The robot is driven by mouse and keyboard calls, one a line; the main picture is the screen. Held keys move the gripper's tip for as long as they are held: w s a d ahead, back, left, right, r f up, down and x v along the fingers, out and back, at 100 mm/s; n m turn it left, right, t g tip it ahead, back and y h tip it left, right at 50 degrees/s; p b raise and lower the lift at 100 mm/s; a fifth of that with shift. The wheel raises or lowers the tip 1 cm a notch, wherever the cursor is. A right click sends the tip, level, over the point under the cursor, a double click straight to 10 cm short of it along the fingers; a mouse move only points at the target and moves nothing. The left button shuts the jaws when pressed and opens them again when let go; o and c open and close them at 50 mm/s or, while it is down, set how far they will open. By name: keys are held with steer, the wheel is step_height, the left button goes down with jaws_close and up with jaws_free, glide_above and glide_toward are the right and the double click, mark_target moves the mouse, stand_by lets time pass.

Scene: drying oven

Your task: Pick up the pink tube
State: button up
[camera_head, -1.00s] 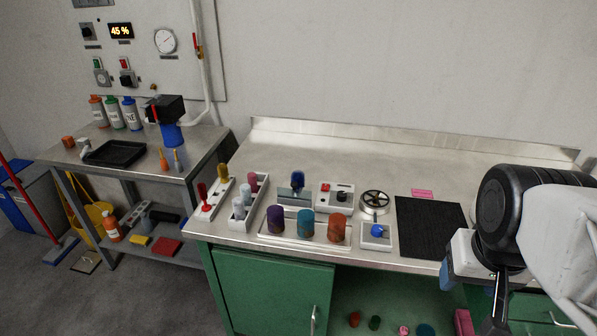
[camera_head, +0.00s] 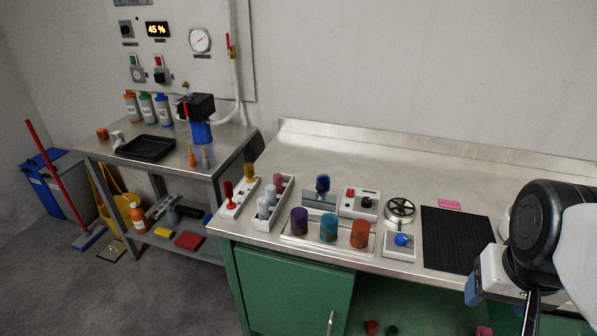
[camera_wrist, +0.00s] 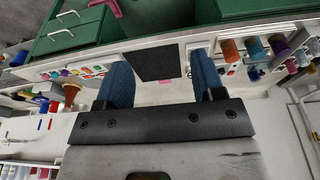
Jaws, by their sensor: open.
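The pink tube (camera_head: 278,181) stands upright at the back end of a white rack (camera_head: 267,224) on the steel bench. Pale, whitish tubes (camera_head: 264,205) stand in front of it in the same rack. My gripper (camera_wrist: 160,62) is open and empty, with its two blue fingers spread apart in the wrist view. In the head view my gripper is at the far right, well away from the rack and above the bench's front edge.
Purple, teal and orange jars (camera_head: 329,228) stand on a tray just right of the rack. A white holder with red and yellow-topped items (camera_head: 231,204) is close on its left. A black mat (camera_head: 456,240) lies between the jars and my arm. The bench's back strip is clear.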

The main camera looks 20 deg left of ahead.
steer(key=shift+w, duration=0.1)
steer(key=w+a+r+m, duration=0.2)
steer(key=w+a, duration=0.1)
steer(key=w, duration=0.4)
steer(key=w+a+r+m, duration=0.2)
steer(key=w+a, duration=0.2)
steer(key=w, duration=0.3)
steer(key=m+g, duration=0.3)
steer(key=m, duration=1.1)
glide_above(277, 175)
steer(key=f, duration=1.5)
steer(key=shift+d+f, duration=0.3)
steer(key=shift+f, duration=0.1)
steer(key=shift+a+f, duration=0.2)
steer(key=shift+a, duration=0.2)
steer(key=shift+f, duration=0.1)
steer(key=shift+f, duration=1.25)
steer(key=shift+d, duration=0.1)
